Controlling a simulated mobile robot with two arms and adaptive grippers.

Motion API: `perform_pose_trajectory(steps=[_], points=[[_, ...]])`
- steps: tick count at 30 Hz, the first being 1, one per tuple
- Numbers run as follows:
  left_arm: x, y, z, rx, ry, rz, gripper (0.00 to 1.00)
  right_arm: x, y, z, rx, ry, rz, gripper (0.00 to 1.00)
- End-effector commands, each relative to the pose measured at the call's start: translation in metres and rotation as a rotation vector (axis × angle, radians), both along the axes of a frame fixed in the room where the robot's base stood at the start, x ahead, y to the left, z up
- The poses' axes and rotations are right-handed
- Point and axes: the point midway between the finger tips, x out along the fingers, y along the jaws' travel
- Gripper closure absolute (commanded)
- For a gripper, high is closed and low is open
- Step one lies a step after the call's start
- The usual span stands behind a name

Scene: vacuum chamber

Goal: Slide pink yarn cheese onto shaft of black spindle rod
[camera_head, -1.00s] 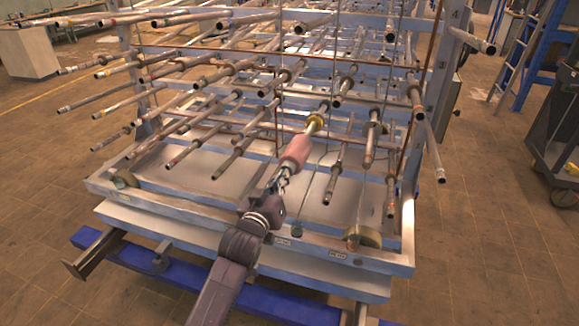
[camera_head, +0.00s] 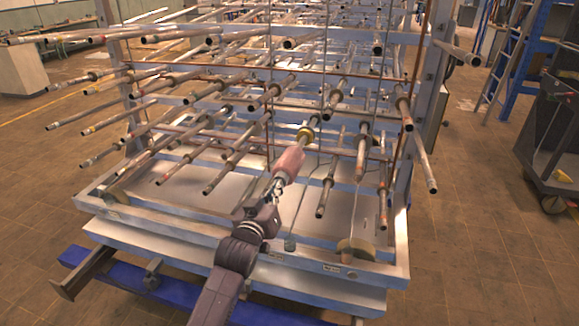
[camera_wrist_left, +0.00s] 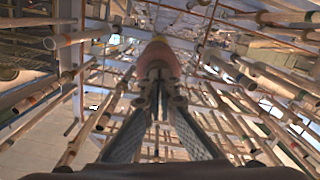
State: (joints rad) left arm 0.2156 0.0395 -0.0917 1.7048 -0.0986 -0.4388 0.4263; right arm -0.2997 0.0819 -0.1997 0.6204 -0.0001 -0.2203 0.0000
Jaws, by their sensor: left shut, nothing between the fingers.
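The pink yarn cheese (camera_head: 290,160) is near the middle of the head view, in line with a metal rod that has a yellow ring (camera_head: 304,135) behind it. It seems to be around this rod's near end, but the rod inside it is hidden. My left gripper (camera_head: 273,188) is just in front of the cheese's near end, shut with nothing between its fingers. In the left wrist view the fingertips (camera_wrist_left: 159,98) come together just below the pink cheese (camera_wrist_left: 158,62). Whether they touch it I cannot tell. I cannot make out a distinctly black rod. My right gripper is not in view.
A metal rack (camera_head: 410,90) holds many parallel rods that point toward me, close on both sides of the cheese. Thin cords hang down in front. A round tan weight (camera_head: 357,249) sits at the frame's lower edge. A dark cart (camera_head: 556,140) stands right on open floor.

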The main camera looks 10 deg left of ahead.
Motion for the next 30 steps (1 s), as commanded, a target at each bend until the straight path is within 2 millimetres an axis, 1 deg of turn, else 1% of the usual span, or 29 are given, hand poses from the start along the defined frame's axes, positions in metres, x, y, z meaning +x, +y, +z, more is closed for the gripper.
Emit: perform_pose_trajectory(steps=[30], points=[[0.021,-0.001,-0.002,0.000,-0.001,0.000,1.00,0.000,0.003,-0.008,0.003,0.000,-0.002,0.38]])
